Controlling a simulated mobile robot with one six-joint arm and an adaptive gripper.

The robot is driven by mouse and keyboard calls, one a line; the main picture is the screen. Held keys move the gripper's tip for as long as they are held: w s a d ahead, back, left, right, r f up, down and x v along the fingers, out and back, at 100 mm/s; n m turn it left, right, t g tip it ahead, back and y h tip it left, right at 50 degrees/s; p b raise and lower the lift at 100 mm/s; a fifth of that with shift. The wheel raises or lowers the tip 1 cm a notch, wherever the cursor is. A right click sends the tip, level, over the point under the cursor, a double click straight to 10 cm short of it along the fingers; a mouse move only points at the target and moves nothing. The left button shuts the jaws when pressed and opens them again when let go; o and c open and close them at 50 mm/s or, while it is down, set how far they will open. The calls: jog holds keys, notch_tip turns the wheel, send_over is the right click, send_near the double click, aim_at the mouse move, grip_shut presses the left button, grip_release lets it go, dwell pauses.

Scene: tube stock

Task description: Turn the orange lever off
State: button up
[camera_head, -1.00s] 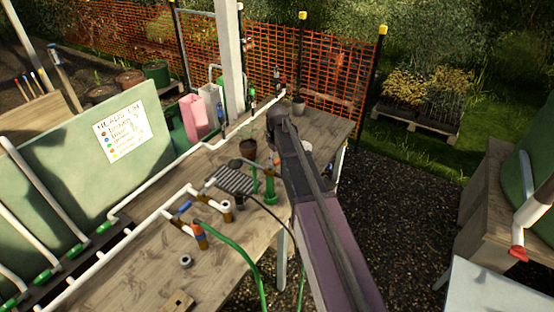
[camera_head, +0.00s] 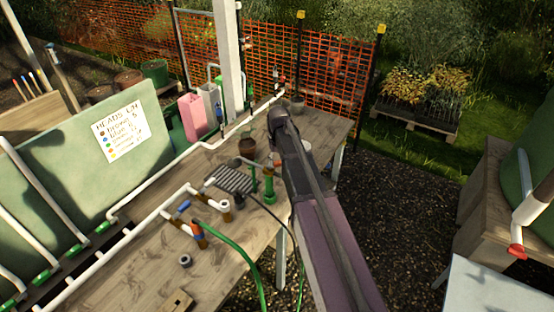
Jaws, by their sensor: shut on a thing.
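My arm reaches from the lower right over the right part of the wooden bench (camera_head: 140,283), and its dark far end stands over the bench's back right. My gripper's fingers do not show, so I cannot see what is between them. A small orange patch (camera_head: 277,161) shows beside the arm, close to a green upright fitting (camera_head: 268,184). Another orange piece (camera_head: 196,229) sits on a brown fitting at the front of the white pipework, beside a green hose. Both are too small to tell which is the orange lever.
A blue handle (camera_head: 183,206) sits on the white pipe (camera_head: 152,218). A dark slatted tray (camera_head: 235,180) and a plant pot (camera_head: 247,146) stand near my arm. A pink container (camera_head: 193,117) is at the back. Gravel lies open right of the bench.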

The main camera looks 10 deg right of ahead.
aim_at(277, 173)
jog(key=shift+s+a+m, duration=0.1)
jog(key=shift+s+m, duration=0.4)
jog(key=shift+m, duration=1.15)
jog(key=shift+s+a+m, duration=0.15)
jog(key=shift+s+m, duration=0.3)
jog(key=shift+m, duration=1.25)
jog(key=shift+s+a+m, duration=0.1)
jog(key=shift+s+m, duration=0.4)
jog(key=shift+m, duration=1.15)
jog(key=o, duration=1.2)
jog(key=shift+w+f, duration=0.1)
jog(key=shift+c, duration=0.2)
